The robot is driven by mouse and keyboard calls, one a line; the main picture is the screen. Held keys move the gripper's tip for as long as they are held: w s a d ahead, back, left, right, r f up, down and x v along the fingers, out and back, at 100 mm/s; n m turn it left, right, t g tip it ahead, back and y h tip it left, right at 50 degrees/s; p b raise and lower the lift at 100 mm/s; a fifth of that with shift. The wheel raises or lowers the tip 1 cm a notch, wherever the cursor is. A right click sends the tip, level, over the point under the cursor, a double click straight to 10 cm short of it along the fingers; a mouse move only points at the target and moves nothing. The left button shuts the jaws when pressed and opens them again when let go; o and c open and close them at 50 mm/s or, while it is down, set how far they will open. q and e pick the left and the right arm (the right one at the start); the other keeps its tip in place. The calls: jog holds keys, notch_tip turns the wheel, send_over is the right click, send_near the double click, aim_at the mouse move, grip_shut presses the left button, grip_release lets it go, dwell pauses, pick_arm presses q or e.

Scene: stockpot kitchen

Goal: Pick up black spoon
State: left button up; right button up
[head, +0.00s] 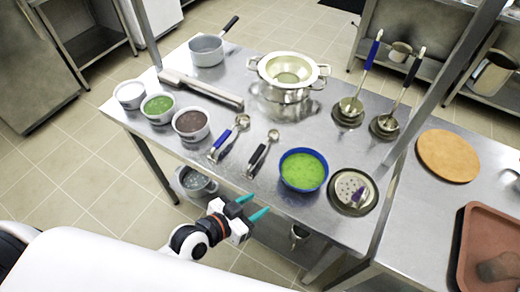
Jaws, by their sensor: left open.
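A black-handled spoon (258,155) with a small metal bowl lies near the front edge of the steel table (235,88). A blue-handled spoon (224,143) lies just left of it. A black-handled ladle (408,77) stands tilted up in a small metal dish at the back right, beside a blue-handled ladle (369,66). My left gripper (252,207) has teal fingertips spread apart and empty. In the picture it is below the black-handled spoon, near the table's front edge, and apart from it. My right gripper is not in view.
A blue bowl of green food (303,169) stands right of the spoons, beside a round perforated metal disc (353,192). Several small bowls, including one with dark contents (191,124), stand left. A large pot (286,85) and a saucepan (207,50) are farther back.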

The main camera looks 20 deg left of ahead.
pick_arm(q)
jog(key=n+t+y, duration=0.3)
jog(key=t, duration=0.3)
send_near(250, 163)
jog(key=w, duration=0.1)
jog(key=shift+w+f, duration=0.2)
jog(key=shift+w, duration=0.2)
jog(key=p+x, duration=0.1)
jog(key=x, duration=0.5)
jog(key=shift+d+p+x, duration=0.15)
jog(key=shift+p+x, duration=0.25)
jog(key=shift+x, duration=0.95)
jog(key=shift+d+p+x, duration=0.15)
jog(key=shift+p+x, duration=0.25)
jog(key=shift+x, duration=0.95)
jog(key=shift+s+r, duration=0.2)
jog(key=shift+c, duration=0.7)
grip_shut()
